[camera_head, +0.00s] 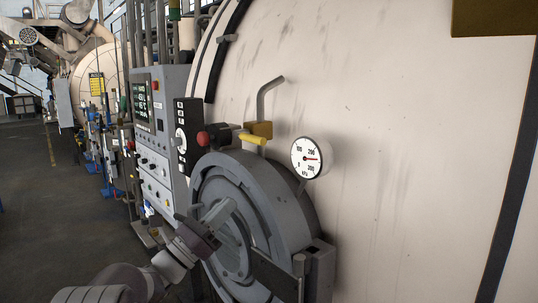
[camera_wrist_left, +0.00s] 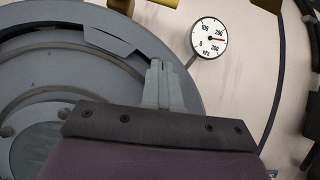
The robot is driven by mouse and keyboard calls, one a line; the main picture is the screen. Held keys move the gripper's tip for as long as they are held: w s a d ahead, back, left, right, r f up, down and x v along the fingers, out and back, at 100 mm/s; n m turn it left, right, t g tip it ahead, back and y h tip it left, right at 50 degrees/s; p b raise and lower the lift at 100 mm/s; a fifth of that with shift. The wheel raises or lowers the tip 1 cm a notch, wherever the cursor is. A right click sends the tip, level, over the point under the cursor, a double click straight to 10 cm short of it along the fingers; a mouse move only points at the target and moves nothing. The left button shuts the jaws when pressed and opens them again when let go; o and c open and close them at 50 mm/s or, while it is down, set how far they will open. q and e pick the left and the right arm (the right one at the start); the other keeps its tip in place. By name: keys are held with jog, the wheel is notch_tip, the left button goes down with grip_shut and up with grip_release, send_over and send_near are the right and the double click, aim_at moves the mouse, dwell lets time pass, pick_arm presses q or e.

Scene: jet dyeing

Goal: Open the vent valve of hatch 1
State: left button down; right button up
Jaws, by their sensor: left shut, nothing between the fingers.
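The round grey hatch (camera_head: 285,190) is on the side of a large cream vessel. Above it is a brass valve body (camera_head: 260,128) with a bent grey pipe (camera_head: 268,98) and a yellow lever (camera_head: 253,139) pointing out to the left. A yellow piece, likely this lever, shows at the top edge of the left wrist view (camera_wrist_left: 166,2). My left gripper (camera_head: 228,204) is in front of the hatch face, below the lever and apart from it. Its fingers (camera_wrist_left: 157,66) are together and empty. I cannot read a hatch number. My right gripper is out of view.
A round pressure gauge (camera_head: 306,158) sits right of the lever; its needle points near 200 kPa. A red knob (camera_head: 203,139) on a black block is left of the lever. A grey control cabinet (camera_head: 172,110) stands left of the hatch. Open floor (camera_head: 60,220) lies further left.

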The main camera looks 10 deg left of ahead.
aim_at(252, 139)
pick_arm(q)
jog(key=w+d+r+m+p, duration=0.1)
jog(key=w+d+r+p, duration=0.3)
jog(key=w+r+p, duration=0.2)
notch_tip(252, 139, up, 4)
jog(key=shift+d+f+h+p, duration=0.1)
jog(key=shift+d+h+p, duration=0.15)
jog(key=shift+p, duration=0.9)
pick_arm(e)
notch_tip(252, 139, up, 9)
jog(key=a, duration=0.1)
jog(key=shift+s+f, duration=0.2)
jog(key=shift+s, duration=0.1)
pick_arm(q)
jog(key=shift+w+a, duration=0.1)
